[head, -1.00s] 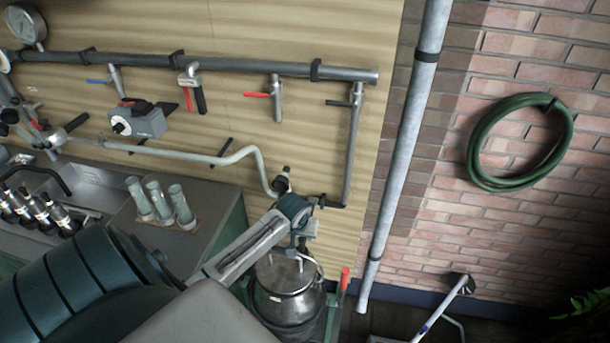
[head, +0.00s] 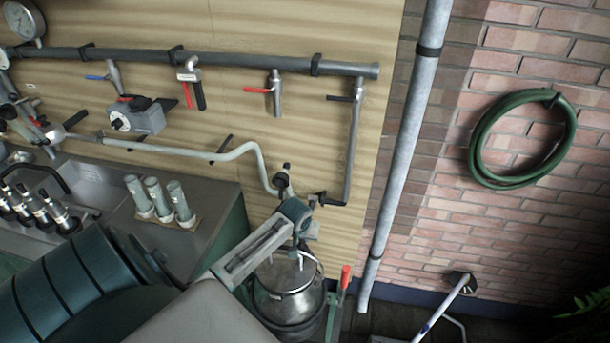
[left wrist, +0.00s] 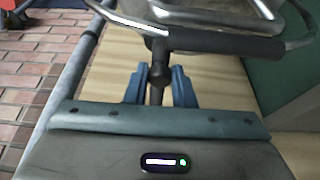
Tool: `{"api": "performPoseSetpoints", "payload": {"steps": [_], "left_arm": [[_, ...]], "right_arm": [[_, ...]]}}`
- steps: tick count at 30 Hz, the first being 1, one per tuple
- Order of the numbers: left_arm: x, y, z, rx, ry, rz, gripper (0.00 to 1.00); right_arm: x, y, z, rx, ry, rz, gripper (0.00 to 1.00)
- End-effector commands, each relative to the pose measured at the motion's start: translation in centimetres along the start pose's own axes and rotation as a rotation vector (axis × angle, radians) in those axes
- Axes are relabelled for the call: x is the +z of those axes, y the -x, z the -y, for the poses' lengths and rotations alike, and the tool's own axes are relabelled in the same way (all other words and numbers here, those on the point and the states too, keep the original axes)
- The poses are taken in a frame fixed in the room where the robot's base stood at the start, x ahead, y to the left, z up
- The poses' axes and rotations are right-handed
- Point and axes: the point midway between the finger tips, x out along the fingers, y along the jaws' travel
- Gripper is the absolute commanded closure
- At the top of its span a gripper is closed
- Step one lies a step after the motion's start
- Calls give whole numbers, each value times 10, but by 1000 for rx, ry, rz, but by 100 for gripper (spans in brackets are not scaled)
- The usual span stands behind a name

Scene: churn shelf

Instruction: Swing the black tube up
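The black tube (left wrist: 235,45) lies nearly level across the top of the left wrist view as a dark sleeve on a bent metal pipe. At its left end is a black joint with a short stem and knob (left wrist: 160,73). My left gripper's blue fingers (left wrist: 159,82) stand apart, one on each side of this knob; they show a narrow gap beside the stem. In the head view my left gripper (head: 302,222) is at the board's lower right, above the metal churn, and partly hides the pipe ends there. My right gripper is not in view.
A metal churn (head: 290,290) stands just below my left gripper. A grey downpipe (head: 402,150) runs beside the board on the right. A green hose coil (head: 480,160) hangs on the brick wall. Glass tubes and a sink (head: 100,185) are at the left.

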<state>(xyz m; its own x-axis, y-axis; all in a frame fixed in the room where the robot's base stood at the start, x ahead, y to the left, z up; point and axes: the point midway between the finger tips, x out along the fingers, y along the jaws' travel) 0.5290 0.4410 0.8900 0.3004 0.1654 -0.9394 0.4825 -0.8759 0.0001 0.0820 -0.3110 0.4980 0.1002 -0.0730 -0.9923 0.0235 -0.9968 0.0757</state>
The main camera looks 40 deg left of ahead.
Motion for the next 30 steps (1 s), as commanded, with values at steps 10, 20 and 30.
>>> {"api": "performPoseSetpoints", "payload": {"steps": [10, 20, 30], "left_arm": [[-6, 12, 0, 0, 0, -1, 90], [-15, 29, 0, 0, 0, -5, 90], [-16, 31, 0, 0, 0, -4, 90]], "right_arm": [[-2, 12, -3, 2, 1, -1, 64], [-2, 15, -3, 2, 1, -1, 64], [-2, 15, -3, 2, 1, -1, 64]]}}
